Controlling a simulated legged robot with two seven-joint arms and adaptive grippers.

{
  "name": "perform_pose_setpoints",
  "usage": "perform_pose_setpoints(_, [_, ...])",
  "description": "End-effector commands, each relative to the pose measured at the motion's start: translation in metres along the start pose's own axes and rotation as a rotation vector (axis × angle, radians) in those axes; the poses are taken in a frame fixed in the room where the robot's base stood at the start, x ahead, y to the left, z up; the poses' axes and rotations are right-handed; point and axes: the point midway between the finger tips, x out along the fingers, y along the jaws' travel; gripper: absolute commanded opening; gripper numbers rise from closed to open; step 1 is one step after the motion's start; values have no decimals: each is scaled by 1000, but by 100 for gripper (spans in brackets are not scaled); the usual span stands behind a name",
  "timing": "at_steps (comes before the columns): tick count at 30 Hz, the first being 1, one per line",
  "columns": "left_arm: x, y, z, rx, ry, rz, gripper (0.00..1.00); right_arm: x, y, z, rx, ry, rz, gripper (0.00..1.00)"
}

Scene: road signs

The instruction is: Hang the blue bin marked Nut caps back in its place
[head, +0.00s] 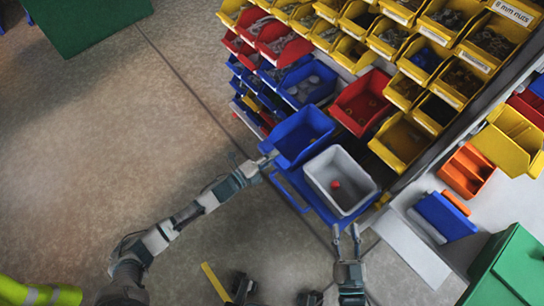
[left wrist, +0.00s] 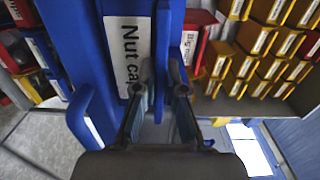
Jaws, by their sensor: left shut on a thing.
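The blue bin marked Nut caps (head: 305,133) is held in front of the rack, next to a grey tub. Its white label (left wrist: 128,45) faces the left wrist camera, partly covered by a finger. My left gripper (head: 268,163) is at the bin's near left side; in the left wrist view my left gripper (left wrist: 164,85) is shut on a blue edge of it. The bin looks empty. My right gripper (head: 346,232) is open and empty, below the grey tub. The bin's underside is hidden.
The grey tub (head: 318,172) holds a small red thing (head: 335,184) and stands on a blue cart (head: 285,187). The rack carries several yellow bins (head: 398,145), a red bin (head: 361,103) and another blue bin (head: 307,84). Open floor (head: 90,150) lies left.

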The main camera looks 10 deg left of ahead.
Motion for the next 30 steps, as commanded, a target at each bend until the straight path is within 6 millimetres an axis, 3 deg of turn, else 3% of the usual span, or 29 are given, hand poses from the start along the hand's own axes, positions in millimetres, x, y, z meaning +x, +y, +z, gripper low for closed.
perform_pose_setpoints(18, [1,-26,0,2,1,-6,0,4,-1,-29,-7,28,-2,40])
perform_pose_setpoints(30, [1,-25,0,0,1,-5,0,4,-1,-29,-7,28,-2,40])
